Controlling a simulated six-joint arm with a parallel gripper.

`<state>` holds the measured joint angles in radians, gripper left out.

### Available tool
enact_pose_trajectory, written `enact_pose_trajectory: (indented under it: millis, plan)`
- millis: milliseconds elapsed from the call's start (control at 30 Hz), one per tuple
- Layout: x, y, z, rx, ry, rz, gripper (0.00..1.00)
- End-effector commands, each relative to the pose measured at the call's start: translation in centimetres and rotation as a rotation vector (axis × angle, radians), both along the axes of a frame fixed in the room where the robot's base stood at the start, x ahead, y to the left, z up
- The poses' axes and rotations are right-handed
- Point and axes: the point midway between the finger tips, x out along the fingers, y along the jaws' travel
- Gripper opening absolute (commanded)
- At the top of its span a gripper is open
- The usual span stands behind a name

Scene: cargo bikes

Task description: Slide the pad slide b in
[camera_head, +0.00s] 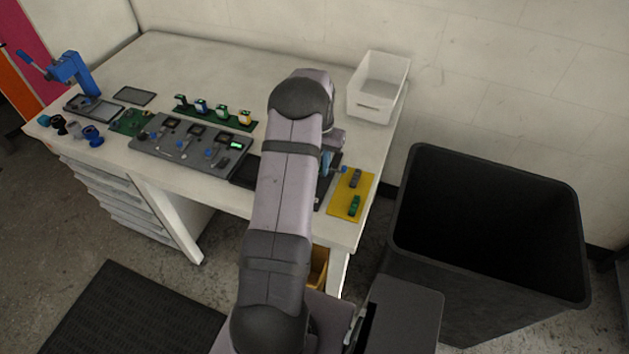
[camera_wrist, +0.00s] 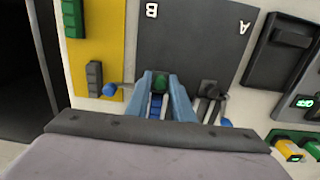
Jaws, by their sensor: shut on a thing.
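In the wrist view, a dark grey plate (camera_wrist: 195,40) bears the letters B and A, seen upside down. My gripper (camera_wrist: 160,76) has its two light blue fingers at the B side, shut on a small blue piece (camera_wrist: 157,104) that appears to be pad slide b. At the A side a dark fitting (camera_wrist: 209,90) stands with a blue knob (camera_wrist: 226,122). In the head view my arm hides most of the plate and gripper.
A yellow mat (camera_head: 342,205) beside the plate carries a grey block (camera_head: 355,178) and a green block (camera_head: 354,206). A dark tray (camera_wrist: 278,55) lies on the plate's other side. A white bin (camera_head: 376,104) stands at the back. The table edge is close to the mat.

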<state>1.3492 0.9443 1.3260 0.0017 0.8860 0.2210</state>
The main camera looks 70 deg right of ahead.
Motion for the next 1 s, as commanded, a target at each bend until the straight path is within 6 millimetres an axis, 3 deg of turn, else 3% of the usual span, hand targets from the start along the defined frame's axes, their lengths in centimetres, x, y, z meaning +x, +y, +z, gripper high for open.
enact_pose_trajectory:
  millis: [33,100,1000]
  plan:
    - [-0.06,-1.01,0.45,-0.029,-0.003,0.002,0.05]
    - [-0.08,-1.15,0.46,-0.029,-0.002,0.002,0.05]
    - [-0.3,-1.88,0.52,-0.03,0.0,0.001,0.05]
